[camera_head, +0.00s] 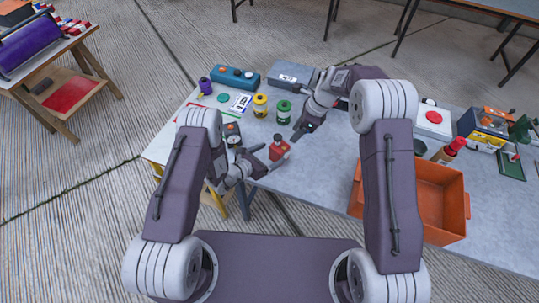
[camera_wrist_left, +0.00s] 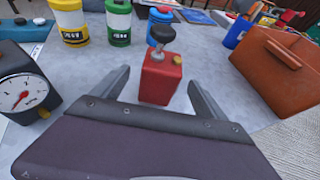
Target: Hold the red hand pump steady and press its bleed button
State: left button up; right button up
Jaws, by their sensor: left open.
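The red hand pump (camera_head: 279,150) stands upright near the front edge of the grey table. In the left wrist view the pump (camera_wrist_left: 158,80) has a black knob on top and a small yellow button (camera_wrist_left: 177,60) at its upper right. My left gripper (camera_head: 266,160) is open, low in front of the pump. In the left wrist view its fingers (camera_wrist_left: 157,84) point forward to either side of the pump, with gaps showing, so it is not gripped. My right gripper (camera_head: 301,131) is over the table, just behind and right of the pump; its fingers are too small to judge.
A black gauge box (camera_head: 233,134) stands left of the pump. Yellow (camera_head: 260,106) and green (camera_head: 283,111) cans stand behind it. An orange crate (camera_head: 453,207) sits at the right front. Bare table lies between the pump and the crate.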

aim_at(284, 148)
pick_arm(q)
jog(key=shift+d+f, duration=0.1)
jog(key=shift+f, duration=0.05)
jog(key=x, duration=0.8)
jog(key=shift+w+d+f, duration=0.15)
jog(key=shift+w+d, duration=0.1)
grip_shut()
pick_arm(e)
grip_shut()
dwell(1.3)
